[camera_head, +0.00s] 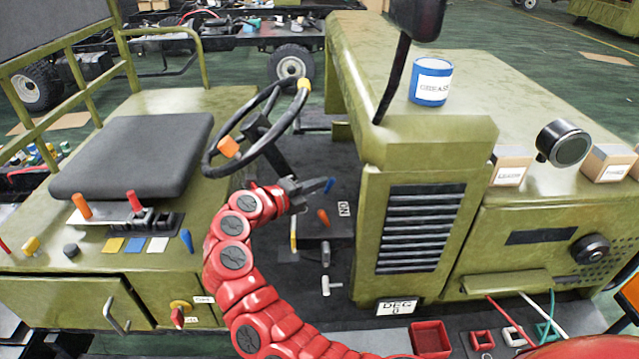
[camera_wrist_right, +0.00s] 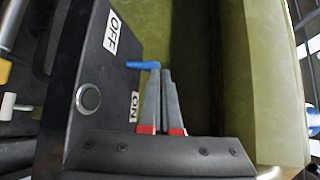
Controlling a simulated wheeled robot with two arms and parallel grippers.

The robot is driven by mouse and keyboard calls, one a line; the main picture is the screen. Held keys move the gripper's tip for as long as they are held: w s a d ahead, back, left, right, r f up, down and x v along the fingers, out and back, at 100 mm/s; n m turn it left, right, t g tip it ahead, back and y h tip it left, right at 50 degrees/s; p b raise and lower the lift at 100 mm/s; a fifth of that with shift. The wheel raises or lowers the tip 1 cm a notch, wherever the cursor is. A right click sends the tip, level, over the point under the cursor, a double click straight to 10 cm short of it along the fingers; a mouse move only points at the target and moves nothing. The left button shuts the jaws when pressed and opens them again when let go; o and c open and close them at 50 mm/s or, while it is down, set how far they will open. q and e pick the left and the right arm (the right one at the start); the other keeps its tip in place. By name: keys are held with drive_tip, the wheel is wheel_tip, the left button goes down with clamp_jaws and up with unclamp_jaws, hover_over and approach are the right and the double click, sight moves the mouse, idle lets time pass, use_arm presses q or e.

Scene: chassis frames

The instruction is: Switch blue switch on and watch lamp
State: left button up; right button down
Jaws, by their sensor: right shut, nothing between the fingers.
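The blue switch (camera_head: 329,185) is a small lever at the tip of my right gripper (camera_head: 318,187). In the right wrist view the blue switch (camera_wrist_right: 142,65) sticks out sideways from a black panel (camera_wrist_right: 75,130), between an OFF label (camera_wrist_right: 112,32) and an ON label (camera_wrist_right: 134,106). My right gripper (camera_wrist_right: 160,72) is shut and empty, its fingertips right beside the lever's free end; I cannot tell if they touch. A round black lamp (camera_head: 565,143) stands on the green hood, its glass dark. My left gripper is not in view.
A steering wheel (camera_head: 258,125) stands behind my right arm. The green grille housing (camera_head: 420,225) is close on the right. A blue-and-white can (camera_head: 431,82) stands on the hood. Another blue lever (camera_head: 187,240) is on the seat panel.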

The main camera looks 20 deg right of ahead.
drive_tip(key=shift+s+a+r, duration=0.5)
drive_tip(key=shift+a+r, duration=0.1)
drive_tip(key=shift+a, duration=0.15)
drive_tip(key=s+a+r+b, duration=0.4)
drive_tip(key=s+a, duration=0.1)
drive_tip(key=a, duration=0.2)
drive_tip(key=shift+s+a+r, duration=0.25)
